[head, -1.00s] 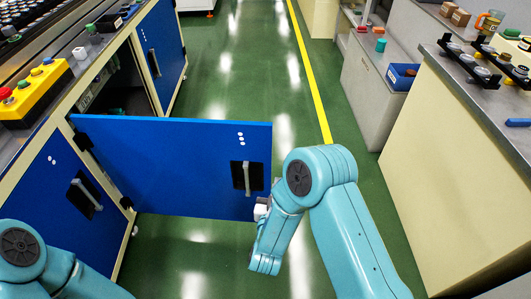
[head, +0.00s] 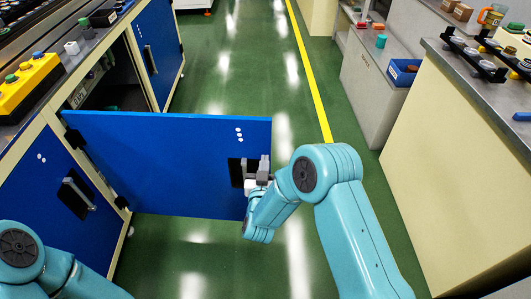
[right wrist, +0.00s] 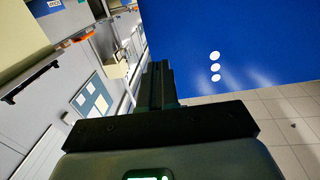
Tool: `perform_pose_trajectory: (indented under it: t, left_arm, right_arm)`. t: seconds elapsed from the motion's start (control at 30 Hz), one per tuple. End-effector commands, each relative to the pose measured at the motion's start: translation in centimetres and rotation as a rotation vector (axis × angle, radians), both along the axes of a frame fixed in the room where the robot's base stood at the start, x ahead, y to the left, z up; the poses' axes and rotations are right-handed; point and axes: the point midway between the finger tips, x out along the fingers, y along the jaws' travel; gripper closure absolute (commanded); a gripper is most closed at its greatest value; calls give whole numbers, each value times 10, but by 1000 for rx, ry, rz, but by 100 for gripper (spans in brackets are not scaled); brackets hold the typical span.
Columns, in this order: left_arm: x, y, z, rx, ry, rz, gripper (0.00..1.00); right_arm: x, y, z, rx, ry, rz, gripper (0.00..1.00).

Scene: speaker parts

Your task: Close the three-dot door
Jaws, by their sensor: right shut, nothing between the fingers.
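The three-dot door (head: 170,150) is a blue panel standing wide open, swung out from the cabinet across the aisle. Its three white dots (head: 239,135) are near its free edge, above a dark handle recess (head: 236,172). My right gripper (head: 258,165) is shut and empty at the free edge, overlapping the handle area and partly hiding it. In the right wrist view the shut fingers (right wrist: 158,82) point along the blue door (right wrist: 240,50), which lies to their right. I cannot tell whether they touch it. My left gripper is out of view.
The cabinet opening (head: 110,85) behind the door is dark inside. A two-dot blue door (head: 50,190) is closed at lower left, and another blue door (head: 160,40) stands beyond. A cream counter (head: 450,170) borders the right side. The green floor (head: 225,70) between is clear.

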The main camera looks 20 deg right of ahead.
Motion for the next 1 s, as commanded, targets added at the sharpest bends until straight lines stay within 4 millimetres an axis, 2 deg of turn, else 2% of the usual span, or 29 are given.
perform_pose_trajectory:
  t: [0.1,0.3,0.77,1.0]
  left_arm:
    - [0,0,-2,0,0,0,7]
    - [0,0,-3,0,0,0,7]
    - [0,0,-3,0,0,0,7]
    - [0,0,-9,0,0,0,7]
  right_arm:
    - [20,-9,0,-1,-2,-3,100]
    - [39,-16,0,-1,-1,0,100]
    - [42,-17,0,-1,0,1,100]
    - [48,-27,-2,0,-1,11,100]
